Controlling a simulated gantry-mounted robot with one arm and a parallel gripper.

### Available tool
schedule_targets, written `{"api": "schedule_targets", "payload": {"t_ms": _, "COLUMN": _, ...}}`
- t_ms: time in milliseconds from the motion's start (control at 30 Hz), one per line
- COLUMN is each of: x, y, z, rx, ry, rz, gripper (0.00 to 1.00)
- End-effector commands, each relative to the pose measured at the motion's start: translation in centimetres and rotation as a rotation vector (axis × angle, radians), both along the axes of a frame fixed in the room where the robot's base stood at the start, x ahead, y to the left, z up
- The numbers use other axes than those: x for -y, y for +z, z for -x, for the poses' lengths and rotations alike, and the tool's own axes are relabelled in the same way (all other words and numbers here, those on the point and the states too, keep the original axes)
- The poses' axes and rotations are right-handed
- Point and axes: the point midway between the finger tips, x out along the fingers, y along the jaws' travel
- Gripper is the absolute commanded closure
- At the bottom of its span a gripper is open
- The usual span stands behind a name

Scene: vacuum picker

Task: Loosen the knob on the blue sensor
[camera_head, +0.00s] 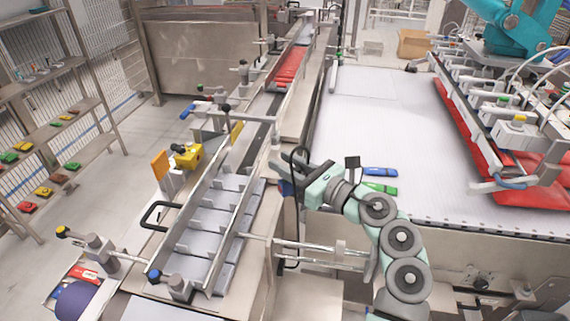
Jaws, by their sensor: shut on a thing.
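My gripper (284,178) is at the right side of the narrow machine, beside the upright end of a metal rod. It is shut on a small dark thing at its tips, too small and too covered to name. A blue-capped knob (154,275) sits on a grey clamp block (173,285) at the front left, well apart from my gripper. I cannot tell which of these belongs to the blue sensor.
A blue piece (380,172) and a green piece (380,188) lie on the white conveyor (360,125). A yellow device (187,156) and an orange plate (160,165) stand left of the metal channel (208,225). Red bags (475,140) lie at right.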

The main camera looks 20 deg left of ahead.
Motion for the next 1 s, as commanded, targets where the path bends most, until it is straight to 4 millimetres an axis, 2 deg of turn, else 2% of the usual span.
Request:
{"api": "schedule_targets", "payload": {"t_ms": 767, "x": 0.26, "y": -0.44, "z": -0.26, "rx": -0.004, "ry": -0.010, "rz": 0.005, "gripper": 1.00}}
{"api": "schedule_targets", "payload": {"t_ms": 800, "x": 0.26, "y": -0.43, "z": -0.26, "rx": -0.004, "ry": -0.010, "rz": 0.005, "gripper": 0.70}}
{"api": "schedule_targets", "payload": {"t_ms": 1000, "x": 0.17, "y": -0.26, "z": -0.17, "rx": -0.002, "ry": -0.007, "rz": 0.004, "gripper": 0.54}}
